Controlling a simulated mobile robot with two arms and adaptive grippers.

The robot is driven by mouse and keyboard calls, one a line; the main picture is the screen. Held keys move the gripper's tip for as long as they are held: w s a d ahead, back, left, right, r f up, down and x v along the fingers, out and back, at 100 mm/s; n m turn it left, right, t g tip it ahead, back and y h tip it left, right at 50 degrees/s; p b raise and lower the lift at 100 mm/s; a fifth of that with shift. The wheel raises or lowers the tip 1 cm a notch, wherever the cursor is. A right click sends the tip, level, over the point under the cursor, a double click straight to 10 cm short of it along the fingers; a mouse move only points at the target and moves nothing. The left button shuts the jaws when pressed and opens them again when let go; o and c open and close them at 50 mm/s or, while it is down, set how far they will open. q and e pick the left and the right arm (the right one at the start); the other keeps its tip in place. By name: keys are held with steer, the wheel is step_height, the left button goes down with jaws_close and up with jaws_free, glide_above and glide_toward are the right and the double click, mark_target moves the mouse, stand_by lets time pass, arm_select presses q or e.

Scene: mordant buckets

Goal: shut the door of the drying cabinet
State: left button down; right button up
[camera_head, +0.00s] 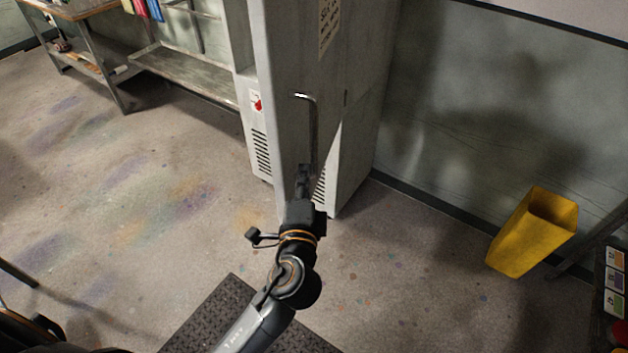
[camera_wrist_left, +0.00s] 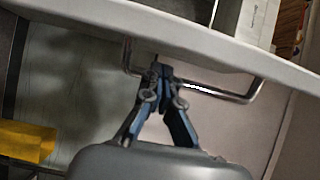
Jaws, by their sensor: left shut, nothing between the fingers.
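The drying cabinet (camera_head: 365,100) is a tall grey box against the wall. Its door (camera_head: 285,60) stands ajar, swung out towards me, with a sign near the top and a metal bar handle (camera_head: 314,130) on its face. My left gripper (camera_head: 304,172) is shut and empty at the lower end of the handle. In the left wrist view, the closed fingertips (camera_wrist_left: 160,72) are close to the handle (camera_wrist_left: 225,94) and the door (camera_wrist_left: 200,38); I cannot tell whether they touch. The handle is partly hidden behind the fingers. My right gripper is not in view.
A yellow bin (camera_head: 530,235) stands on the floor at the right, by the wall. A metal bench (camera_head: 185,75) with a low shelf is at the back left. A dark mat (camera_head: 215,315) lies below my left arm. The floor left of the cabinet is clear.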

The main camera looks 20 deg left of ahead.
arm_select(q)
steer(key=shift+s+a, duration=0.15)
steer(key=shift+a, duration=0.7)
